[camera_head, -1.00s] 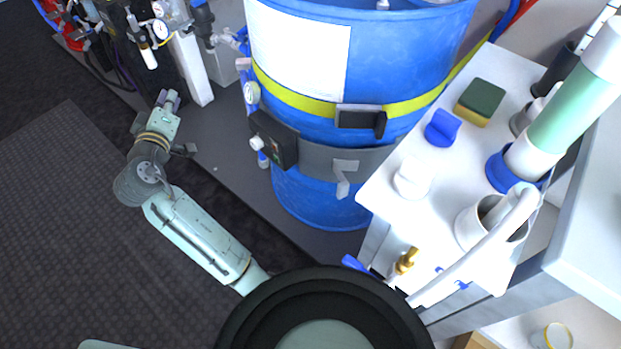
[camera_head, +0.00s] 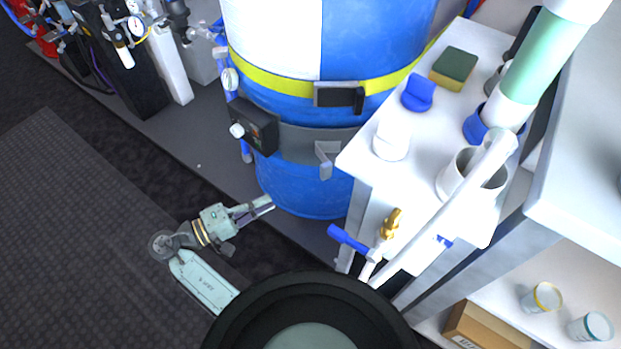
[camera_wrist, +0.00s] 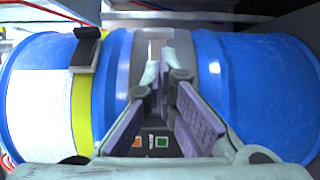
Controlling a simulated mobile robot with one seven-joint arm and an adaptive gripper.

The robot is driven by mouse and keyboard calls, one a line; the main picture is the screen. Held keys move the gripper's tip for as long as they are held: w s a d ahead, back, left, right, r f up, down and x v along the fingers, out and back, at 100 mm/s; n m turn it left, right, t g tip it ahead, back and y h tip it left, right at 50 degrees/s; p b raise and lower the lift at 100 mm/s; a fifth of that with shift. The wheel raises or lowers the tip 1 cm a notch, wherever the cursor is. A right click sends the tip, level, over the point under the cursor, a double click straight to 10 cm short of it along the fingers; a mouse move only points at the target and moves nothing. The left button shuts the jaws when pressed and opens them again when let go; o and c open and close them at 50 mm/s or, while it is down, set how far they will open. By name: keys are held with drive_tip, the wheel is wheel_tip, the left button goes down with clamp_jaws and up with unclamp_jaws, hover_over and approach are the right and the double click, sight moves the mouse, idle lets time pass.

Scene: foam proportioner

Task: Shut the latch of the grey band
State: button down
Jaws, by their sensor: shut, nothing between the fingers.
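The grey band (camera_head: 300,144) circles the lower part of the blue drum (camera_head: 375,40). Its light grey latch (camera_head: 325,158) is an L-shaped piece on the band's front, with its lever hanging down. My gripper (camera_head: 270,203) is shut and empty, low in front of the drum, below and left of the latch. In the wrist view the grey band (camera_wrist: 182,50) runs up the middle, and the pale latch (camera_wrist: 156,34) lies beyond my fingertips (camera_wrist: 165,72), partly hidden by them. I cannot tell whether they touch anything.
A yellow band (camera_head: 285,86) with a black latch (camera_head: 340,97) sits above the grey one. A control box (camera_head: 252,125) is on the grey band's left. A white shelf (camera_head: 415,160) with bottles and a blue-handled valve (camera_head: 348,240) stands close on the right. Floor at left is clear.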

sight(321, 174)
drive_tip(key=p+x, duration=0.2)
drive_tip(key=x, duration=1.2)
drive_tip(key=shift+p, duration=0.35)
